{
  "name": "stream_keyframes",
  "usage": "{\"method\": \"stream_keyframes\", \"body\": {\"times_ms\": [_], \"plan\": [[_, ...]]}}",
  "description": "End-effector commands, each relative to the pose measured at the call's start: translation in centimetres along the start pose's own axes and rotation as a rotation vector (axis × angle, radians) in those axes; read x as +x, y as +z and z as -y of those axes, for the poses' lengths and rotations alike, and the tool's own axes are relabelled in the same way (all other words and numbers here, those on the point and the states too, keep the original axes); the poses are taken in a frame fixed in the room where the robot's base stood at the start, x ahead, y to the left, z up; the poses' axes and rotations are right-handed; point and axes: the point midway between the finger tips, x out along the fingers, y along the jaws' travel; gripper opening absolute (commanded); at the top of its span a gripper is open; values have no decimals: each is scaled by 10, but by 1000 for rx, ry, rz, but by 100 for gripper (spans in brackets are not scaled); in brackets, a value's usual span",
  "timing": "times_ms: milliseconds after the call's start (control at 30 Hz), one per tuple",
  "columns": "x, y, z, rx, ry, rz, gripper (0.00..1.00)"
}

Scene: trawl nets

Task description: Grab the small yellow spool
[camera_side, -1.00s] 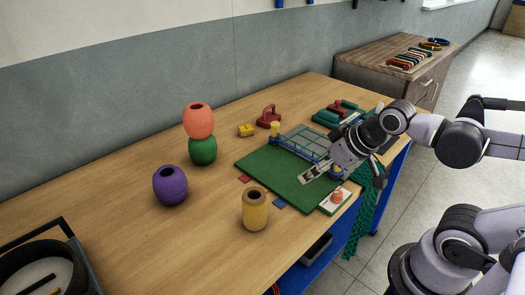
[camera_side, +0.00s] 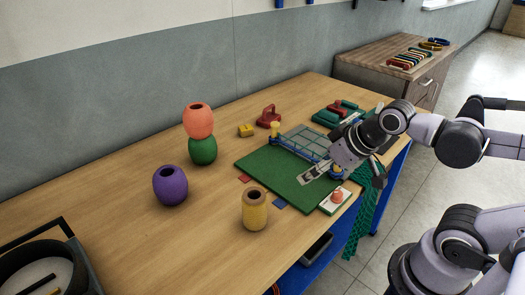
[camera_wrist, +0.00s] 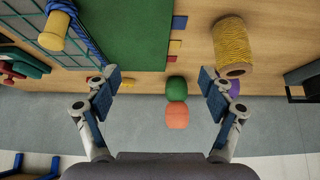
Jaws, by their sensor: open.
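The small yellow spool (camera_side: 275,129) stands at the far-left corner of the blue-railed net frame (camera_side: 303,141), in the side view.
A green mat (camera_side: 270,173) lies in the middle. An orange float (camera_side: 198,120) sits above a green one (camera_side: 203,151), with a purple float (camera_side: 170,186) nearby. A yellow block (camera_side: 246,130) and red handled object (camera_side: 268,116) stand behind. The table's left-centre is mostly clear.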

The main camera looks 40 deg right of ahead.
Motion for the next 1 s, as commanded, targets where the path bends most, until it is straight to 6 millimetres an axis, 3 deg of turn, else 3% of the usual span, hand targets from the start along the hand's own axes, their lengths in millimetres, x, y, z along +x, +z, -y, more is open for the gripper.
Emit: {"method": "stream_keyframes", "body": {"times_ms": [267,633,800,1000], "plan": [[1,-15,16,-184,-34,83,82],[20,-52,75,-812,-205,338,82],[34,-60,104,-1082,-310,435,82],[46,-63,127,-1282,-402,502,82]]}}
